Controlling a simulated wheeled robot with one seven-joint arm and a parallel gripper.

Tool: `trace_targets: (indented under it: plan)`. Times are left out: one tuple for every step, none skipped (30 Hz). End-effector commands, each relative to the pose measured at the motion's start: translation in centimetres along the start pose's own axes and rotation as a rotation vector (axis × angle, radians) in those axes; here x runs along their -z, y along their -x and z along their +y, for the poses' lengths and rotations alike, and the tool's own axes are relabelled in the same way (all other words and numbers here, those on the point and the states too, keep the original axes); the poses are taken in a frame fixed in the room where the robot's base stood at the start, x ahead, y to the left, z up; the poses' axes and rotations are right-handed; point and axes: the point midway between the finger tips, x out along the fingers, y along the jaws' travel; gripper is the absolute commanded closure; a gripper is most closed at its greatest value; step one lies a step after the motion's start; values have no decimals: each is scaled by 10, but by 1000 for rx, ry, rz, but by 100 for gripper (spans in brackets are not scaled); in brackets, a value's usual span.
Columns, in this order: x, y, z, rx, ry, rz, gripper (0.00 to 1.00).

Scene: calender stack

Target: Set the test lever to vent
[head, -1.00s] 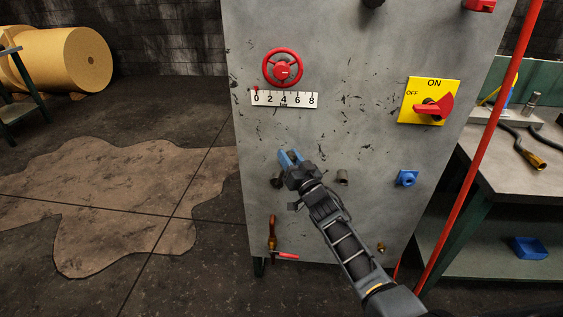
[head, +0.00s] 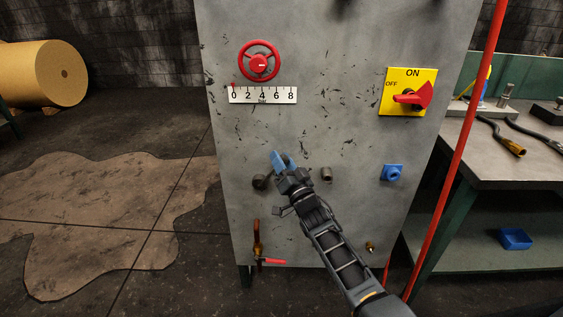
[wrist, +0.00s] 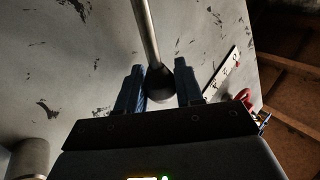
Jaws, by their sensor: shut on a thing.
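My gripper (head: 283,162) is at the front of the grey cabinet, with its blue fingers between two pipe stubs. In the wrist view, its fingers (wrist: 160,88) stand on both sides of the dark rounded end of a grey metal lever (wrist: 147,35), and it is shut on that end. The lever's rod runs up out of the picture. In the head view the lever is mostly hidden by the gripper. I see no vent label.
A red pole (head: 462,145) and a workbench (head: 515,163) stand to the right.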

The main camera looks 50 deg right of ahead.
Motion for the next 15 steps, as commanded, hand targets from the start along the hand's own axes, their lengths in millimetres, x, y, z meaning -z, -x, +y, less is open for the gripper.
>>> trace_targets:
  plan:
    - [-1, 3, 3, -6, -2, -2, 100]
    - [-1, 3, 3, -6, -2, -2, 61]
    - [-1, 3, 3, -6, -2, -2, 58]
    - [-1, 2, 3, -6, -2, -2, 58]
    - [-1, 2, 3, -6, -1, -2, 58]
    - [-1, 2, 3, -6, -1, -2, 58]
    - [-1, 2, 3, -6, -1, -2, 58]
    - [-1, 2, 2, -5, -1, -2, 58]
    - [-1, 2, 2, -5, -1, -2, 58]
    - [-1, 2, 2, -5, -1, -2, 58]
    - [-1, 3, 2, -5, -1, -2, 58]
    - [-1, 6, 2, -5, -1, -2, 58]
    - [-1, 8, 3, -6, -1, -3, 58]
    - [-2, 12, 3, -6, -1, -3, 58]
    - [-2, 17, 3, -6, -1, -3, 58]
